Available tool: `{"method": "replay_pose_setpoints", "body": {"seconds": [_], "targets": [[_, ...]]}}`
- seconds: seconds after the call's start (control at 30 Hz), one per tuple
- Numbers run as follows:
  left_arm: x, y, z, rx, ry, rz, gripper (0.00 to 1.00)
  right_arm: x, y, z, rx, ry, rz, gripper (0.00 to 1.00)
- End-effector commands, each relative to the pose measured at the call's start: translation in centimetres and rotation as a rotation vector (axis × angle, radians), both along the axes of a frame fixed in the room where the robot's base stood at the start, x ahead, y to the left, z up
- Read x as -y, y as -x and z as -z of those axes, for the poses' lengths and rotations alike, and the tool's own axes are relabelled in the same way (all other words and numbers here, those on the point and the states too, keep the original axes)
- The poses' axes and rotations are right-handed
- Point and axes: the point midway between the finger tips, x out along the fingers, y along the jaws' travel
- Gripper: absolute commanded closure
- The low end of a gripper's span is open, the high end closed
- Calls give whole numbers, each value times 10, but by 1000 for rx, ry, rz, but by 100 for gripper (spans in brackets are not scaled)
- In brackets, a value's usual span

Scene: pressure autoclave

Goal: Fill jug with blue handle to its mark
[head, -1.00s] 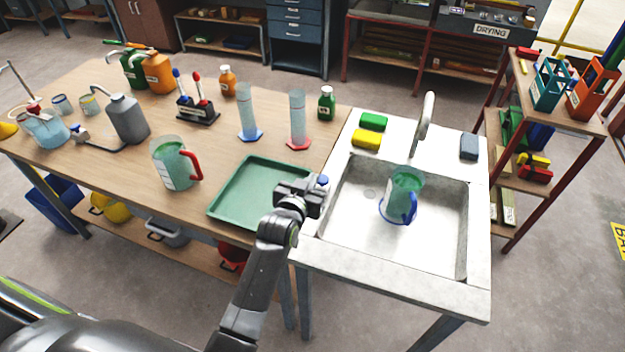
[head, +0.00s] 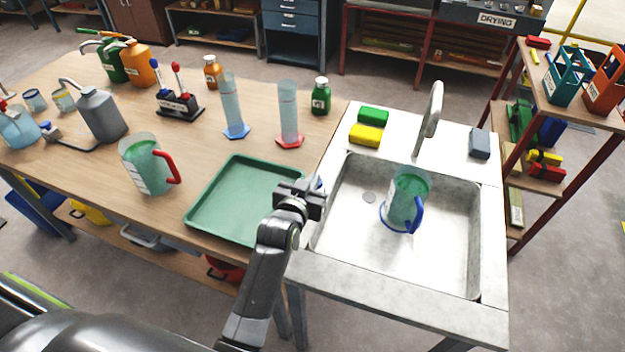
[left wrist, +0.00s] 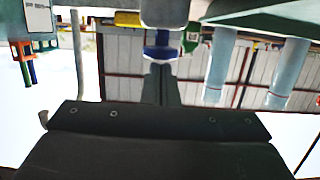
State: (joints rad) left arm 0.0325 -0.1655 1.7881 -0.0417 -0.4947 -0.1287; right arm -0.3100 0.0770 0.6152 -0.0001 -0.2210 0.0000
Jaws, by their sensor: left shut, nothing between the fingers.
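The jug with the blue handle (head: 407,195) stands upright in the sink, below and in front of the tap spout (head: 431,120). It is see-through and greenish; its mark and water level are too small to tell. My left gripper (head: 318,190) is at the sink's left rim, close to a small blue knob (head: 319,181) mostly hidden behind it. In the left wrist view, which is upside down, the shut, empty fingertips (left wrist: 160,68) point at the blue knob (left wrist: 162,46) on its grey body. I cannot tell whether they touch. My right gripper is not in view.
A green tray (head: 210,205) lies left of my gripper. A jug with a red handle (head: 146,165) stands on the wooden table, with measuring cylinders (head: 232,105) and bottles behind. Green and yellow sponges (head: 367,135) lie on the sink's back left rim. The sink basin is otherwise clear.

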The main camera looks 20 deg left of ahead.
Motion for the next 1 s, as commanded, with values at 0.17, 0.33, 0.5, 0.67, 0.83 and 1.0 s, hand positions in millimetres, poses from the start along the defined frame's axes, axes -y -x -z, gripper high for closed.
{"method": "replay_pose_setpoints", "body": {"seconds": [0.17,0.33,0.5,0.67,0.83,1.0], "targets": [[0,1,1,0,0,0,100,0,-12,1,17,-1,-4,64],[0,1,1,0,0,0,100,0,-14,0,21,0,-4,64],[0,1,14,-3,0,0,100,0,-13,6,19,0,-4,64],[0,1,28,-4,-1,0,100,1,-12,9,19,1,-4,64],[0,2,30,-13,0,0,100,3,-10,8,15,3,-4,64],[0,2,32,-17,-2,0,100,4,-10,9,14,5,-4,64]]}}
